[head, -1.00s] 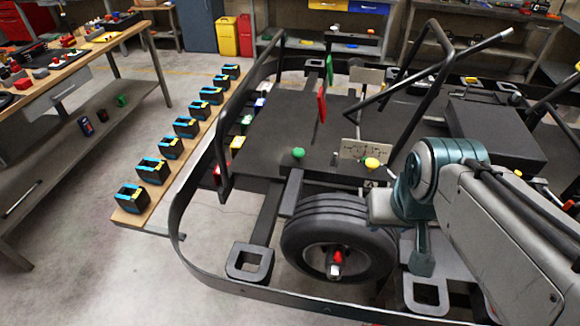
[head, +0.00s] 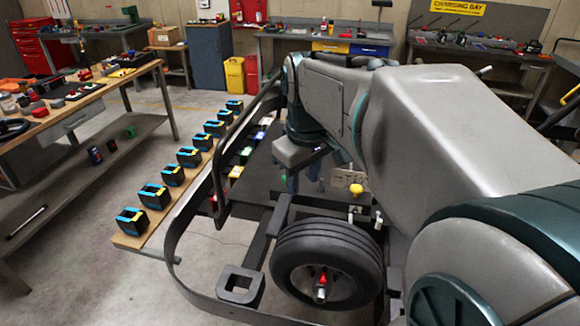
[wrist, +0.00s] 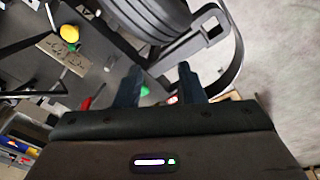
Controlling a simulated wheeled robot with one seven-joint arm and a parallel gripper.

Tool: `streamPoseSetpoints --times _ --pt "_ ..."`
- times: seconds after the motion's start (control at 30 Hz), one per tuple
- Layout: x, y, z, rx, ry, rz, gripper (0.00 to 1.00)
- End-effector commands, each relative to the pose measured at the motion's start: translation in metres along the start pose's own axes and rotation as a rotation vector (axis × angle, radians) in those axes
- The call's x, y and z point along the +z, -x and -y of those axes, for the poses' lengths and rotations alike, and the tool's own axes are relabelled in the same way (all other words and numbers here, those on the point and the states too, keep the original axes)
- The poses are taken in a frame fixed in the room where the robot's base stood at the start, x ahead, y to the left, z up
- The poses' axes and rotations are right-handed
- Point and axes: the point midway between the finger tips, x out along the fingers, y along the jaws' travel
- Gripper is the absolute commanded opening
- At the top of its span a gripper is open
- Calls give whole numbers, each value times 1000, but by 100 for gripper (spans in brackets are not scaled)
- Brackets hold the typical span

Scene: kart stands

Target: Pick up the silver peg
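I see two small pale, silvery pegs at the side edge of the dark kart panel, one peg (head: 378,222) beside the wheel's top and one peg (head: 351,213) near the yellow knob (head: 356,189). I cannot tell which is the named one. My gripper (wrist: 158,80) is open, fingers apart with nothing held. In the head view my gripper (head: 300,182) is over the panel, left of the pegs, partly hidden by my arm.
The black kart wheel (head: 325,262) and the kart's tube frame are close by. A green knob (wrist: 145,91) shows at the left finger, and a red piece (wrist: 87,103) left of it. A wooden board (head: 135,243) with several black-blue boxes lies left.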

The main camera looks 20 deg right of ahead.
Motion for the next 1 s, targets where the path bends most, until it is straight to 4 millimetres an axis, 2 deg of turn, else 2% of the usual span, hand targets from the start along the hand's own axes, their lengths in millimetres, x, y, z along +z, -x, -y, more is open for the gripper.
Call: streamPoseSetpoints --times 0.03,0.2,0.4,0.53,0.63,1.0 --pt "-14 4 -18 -10 44 25 36" --pt "-45 14 -70 -58 211 89 36" --pt "-61 17 -111 -108 339 121 36" --pt "-64 16 -122 -125 376 128 36" --pt "-63 7 -123 -130 383 131 36" --pt "-53 -56 -116 -129 383 131 36"
